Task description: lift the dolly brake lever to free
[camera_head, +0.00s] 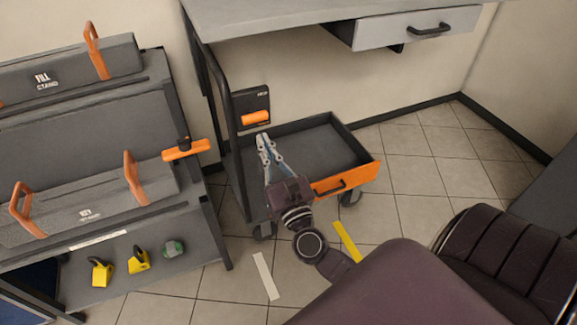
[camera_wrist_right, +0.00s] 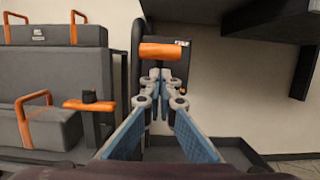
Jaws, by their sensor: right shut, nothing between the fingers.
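The brake lever (camera_head: 256,118) is a short orange bar on a dark plate (camera_head: 250,98) beside the dolly's black upright frame. In the wrist view the lever (camera_wrist_right: 162,51) lies level across the plate, with small lettering at its upper right, too small to read surely. The dolly (camera_head: 320,150) is a dark tray with an orange front panel and casters. My right gripper (camera_head: 262,138) is shut and empty, its blue fingers pointing toward the plate. In the wrist view the fingertips (camera_wrist_right: 160,76) appear just below the lever; contact cannot be told. My left gripper is not in view.
A grey rack (camera_head: 85,115) with orange-handled cases stands left, with an orange T-shaped handle (camera_head: 186,150) at its edge. A grey desk with a drawer (camera_head: 415,28) overhangs above. A dark padded seat (camera_head: 500,250) is at lower right. Tiled floor is clear right of the dolly.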

